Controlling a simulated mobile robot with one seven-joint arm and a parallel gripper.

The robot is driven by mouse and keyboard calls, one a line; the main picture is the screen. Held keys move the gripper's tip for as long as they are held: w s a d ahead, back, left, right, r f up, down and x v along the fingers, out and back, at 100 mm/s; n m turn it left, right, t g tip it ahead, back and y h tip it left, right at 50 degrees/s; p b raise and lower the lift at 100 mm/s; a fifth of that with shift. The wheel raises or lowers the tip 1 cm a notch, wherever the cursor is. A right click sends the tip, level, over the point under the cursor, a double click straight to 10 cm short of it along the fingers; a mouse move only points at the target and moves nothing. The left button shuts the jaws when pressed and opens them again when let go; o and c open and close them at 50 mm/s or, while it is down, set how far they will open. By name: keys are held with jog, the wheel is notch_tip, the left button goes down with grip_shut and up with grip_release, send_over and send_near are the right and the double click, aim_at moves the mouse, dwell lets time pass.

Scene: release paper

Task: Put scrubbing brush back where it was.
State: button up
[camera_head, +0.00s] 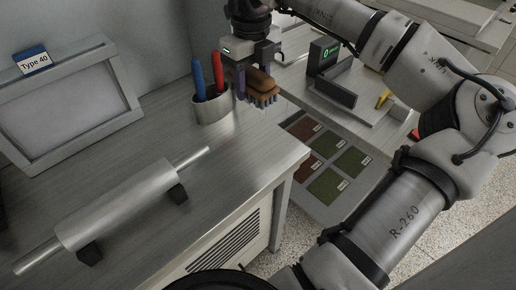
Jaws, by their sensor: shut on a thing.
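The scrubbing brush (262,86) has a brown back and dark bristles pointing down. My gripper (250,75) is shut on it and holds it in the air, just right of the pen cup, near the right edge of the grey counter (228,147). The bristles look clear of any surface. One finger shows at the brush's left side; the other is largely hidden.
A grey cup (211,108) with red and blue pens stands close left of the brush. A metal roller (120,205) lies on the counter's front. A framed panel (70,105) stands behind. Coloured sample squares (328,186) lie on a lower surface to the right.

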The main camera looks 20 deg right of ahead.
aim_at(254, 154)
notch_tip(254, 154, down, 20)
jog(key=b, duration=1.2)
jog(key=shift+r, duration=0.1)
jog(key=shift+f, duration=0.25)
jog(key=o, duration=0.9)
jog(key=shift+o, duration=0.2)
jog(key=shift+r, duration=0.15)
notch_tip(254, 154, up, 12)
jog(key=shift+r, duration=0.15)
